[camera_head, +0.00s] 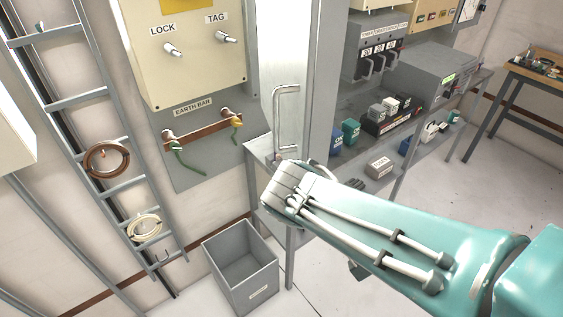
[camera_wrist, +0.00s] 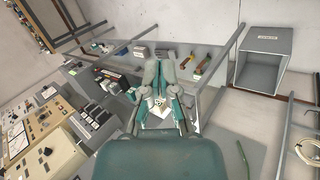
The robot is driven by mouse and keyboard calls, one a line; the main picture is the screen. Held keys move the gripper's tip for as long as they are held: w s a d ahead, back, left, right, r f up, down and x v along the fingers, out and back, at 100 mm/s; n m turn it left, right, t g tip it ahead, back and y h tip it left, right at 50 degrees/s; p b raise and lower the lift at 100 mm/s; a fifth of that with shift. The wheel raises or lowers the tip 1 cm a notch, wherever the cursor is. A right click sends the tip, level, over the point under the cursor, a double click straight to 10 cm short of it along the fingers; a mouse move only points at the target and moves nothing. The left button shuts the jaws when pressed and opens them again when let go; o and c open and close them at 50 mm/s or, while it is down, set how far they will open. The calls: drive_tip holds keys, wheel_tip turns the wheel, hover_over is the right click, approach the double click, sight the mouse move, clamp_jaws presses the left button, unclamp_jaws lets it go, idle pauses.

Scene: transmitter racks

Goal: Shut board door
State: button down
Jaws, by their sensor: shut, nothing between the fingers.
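In the head view a tall grey door panel (camera_head: 322,70) with a long upright U-shaped handle (camera_head: 286,118) stands just right of the beige LOCK/TAG board (camera_head: 185,50). It appears to stand out from the wall, open. How far it is swung, and its hinge side, I cannot tell. My arm reaches in from the lower right, its end below the handle and apart from it in the picture. In the wrist view my gripper (camera_wrist: 164,65) is shut and empty, pointing over the shelf area. The door is not clearly visible in the wrist view.
A grey open bin (camera_head: 240,265) stands on the floor, also in the wrist view (camera_wrist: 263,60). A ladder rack (camera_head: 92,103) with coiled cables is at left. The earth bar (camera_head: 203,129) is under the board. Shelves with padlocks and boxes (camera_head: 380,165) lie behind my arm.

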drive_tip(key=w+a+r+n+t+h, duration=0.1)
drive_tip(key=w+a+n+t, duration=0.1)
drive_tip(key=a+t, duration=0.35)
drive_tip(key=w+a+n+t+h, duration=0.1)
drive_tip(key=w+a+n+t, duration=0.2)
drive_tip(key=a, duration=0.6)
drive_tip(key=w+a+r+n+t+h, duration=0.1)
drive_tip(key=w+a+n+t, duration=0.1)
drive_tip(key=a+t, duration=0.35)
drive_tip(key=w+d+g, duration=0.1)
drive_tip(key=w+d, duration=0.7)
drive_tip(key=w, duration=0.1)
drive_tip(key=shift+d+g, duration=0.4)
drive_tip(key=shift+w+a+f, duration=0.1)
drive_tip(key=shift+a, duration=0.05)
